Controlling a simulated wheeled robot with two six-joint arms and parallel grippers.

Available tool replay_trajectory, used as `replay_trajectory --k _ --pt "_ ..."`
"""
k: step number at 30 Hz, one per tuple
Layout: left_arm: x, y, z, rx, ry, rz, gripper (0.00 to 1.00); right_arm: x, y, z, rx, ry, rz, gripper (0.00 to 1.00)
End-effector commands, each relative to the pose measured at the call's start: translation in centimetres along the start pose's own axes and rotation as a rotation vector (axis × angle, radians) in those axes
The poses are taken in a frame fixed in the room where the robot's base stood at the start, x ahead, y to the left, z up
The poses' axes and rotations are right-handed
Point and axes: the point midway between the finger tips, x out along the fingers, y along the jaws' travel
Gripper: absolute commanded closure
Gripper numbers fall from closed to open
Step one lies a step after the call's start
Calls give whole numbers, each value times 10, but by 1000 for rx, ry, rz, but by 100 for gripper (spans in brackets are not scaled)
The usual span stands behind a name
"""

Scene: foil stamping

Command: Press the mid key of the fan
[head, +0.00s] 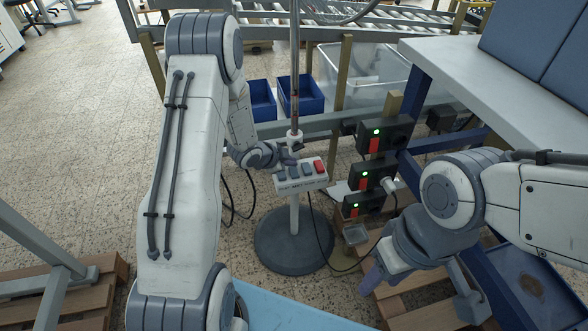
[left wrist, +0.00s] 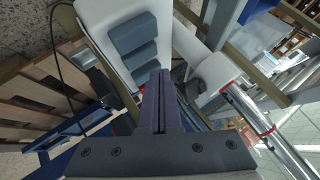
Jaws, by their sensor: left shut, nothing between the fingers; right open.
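The fan's white key box (head: 314,182) sits on a stand with a round grey base (head: 295,240). It carries a row of grey keys (head: 294,172) and one red key (head: 318,166) at the right end. My left gripper (head: 280,158) is shut and empty, just behind and above the left part of the row. In the left wrist view, its fingers (left wrist: 161,100) are together beside the blue-grey keys (left wrist: 134,52) on the white box (left wrist: 98,22); I cannot tell whether they touch. My right gripper (head: 422,288) is open and empty at the lower right.
Black socket boxes (head: 366,176) with green lights and red switches stand right of the fan, with a plug and cable. Blue bins (head: 300,94) and a clear crate (head: 362,78) are behind. A light blue surface (head: 290,308) lies in front, a grey table (head: 470,75) at right.

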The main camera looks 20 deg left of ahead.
Motion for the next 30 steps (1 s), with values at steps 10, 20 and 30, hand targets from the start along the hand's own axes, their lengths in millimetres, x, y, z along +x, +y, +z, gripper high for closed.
replay_trajectory --k 10,20,30 --pt "-26 -19 -19 0 0 -1 100 -32 -2 -2 0 0 0 50" --pt "-34 -25 -25 0 0 0 100 -42 -3 -2 0 0 0 50" --pt "-34 -25 -24 0 0 0 100 -42 -3 -2 0 0 0 50"
